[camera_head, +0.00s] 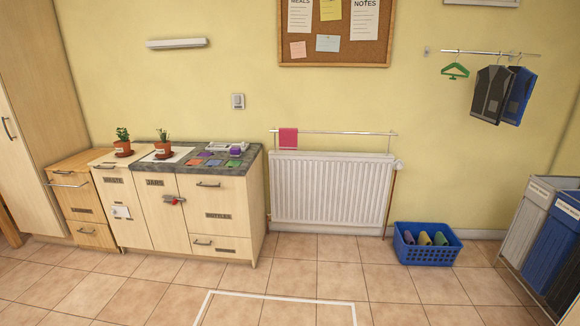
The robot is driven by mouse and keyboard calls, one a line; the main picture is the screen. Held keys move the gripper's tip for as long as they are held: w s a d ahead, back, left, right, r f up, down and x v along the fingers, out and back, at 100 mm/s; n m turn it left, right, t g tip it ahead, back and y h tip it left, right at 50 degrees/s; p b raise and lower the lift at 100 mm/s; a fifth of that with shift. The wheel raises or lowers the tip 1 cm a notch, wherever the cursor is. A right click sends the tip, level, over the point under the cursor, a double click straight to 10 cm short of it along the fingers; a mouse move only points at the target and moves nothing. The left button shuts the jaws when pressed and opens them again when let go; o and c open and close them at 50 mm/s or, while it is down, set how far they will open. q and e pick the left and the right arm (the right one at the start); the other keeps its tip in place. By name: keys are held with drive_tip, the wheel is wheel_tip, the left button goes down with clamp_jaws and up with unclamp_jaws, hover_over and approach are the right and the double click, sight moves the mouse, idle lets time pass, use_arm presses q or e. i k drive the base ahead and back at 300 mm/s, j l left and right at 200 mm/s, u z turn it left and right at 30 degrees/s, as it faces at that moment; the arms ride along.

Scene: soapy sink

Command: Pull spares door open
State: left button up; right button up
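No label that clearly reads spares is legible from here. The low kitchen unit (165,222) has pale wood fronts, dark handles and small dark labels, all looking shut. Its left front (125,225) has a label that seems to read waste. The middle front (162,228) has a label that seems to read jars, and a small red item (174,201) is at its handle. A tall pale cabinet (35,130) at the left has a dark handle. Neither gripper is in view.
Two potted plants (123,142) and several coloured items stand on the worktop (180,162). A white radiator (330,190) is right of the unit. A blue basket (428,257) and bins (525,225) stand further right. The tiled floor (150,290) before the unit is clear.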

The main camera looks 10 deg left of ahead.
sight(220, 248)
drive_tip(key=i+j+u, duration=0.2)
drive_tip(key=i+u, duration=0.2)
drive_tip(key=i, duration=0.35)
drive_tip(key=i+u, duration=0.4)
drive_tip(key=i, duration=0.3)
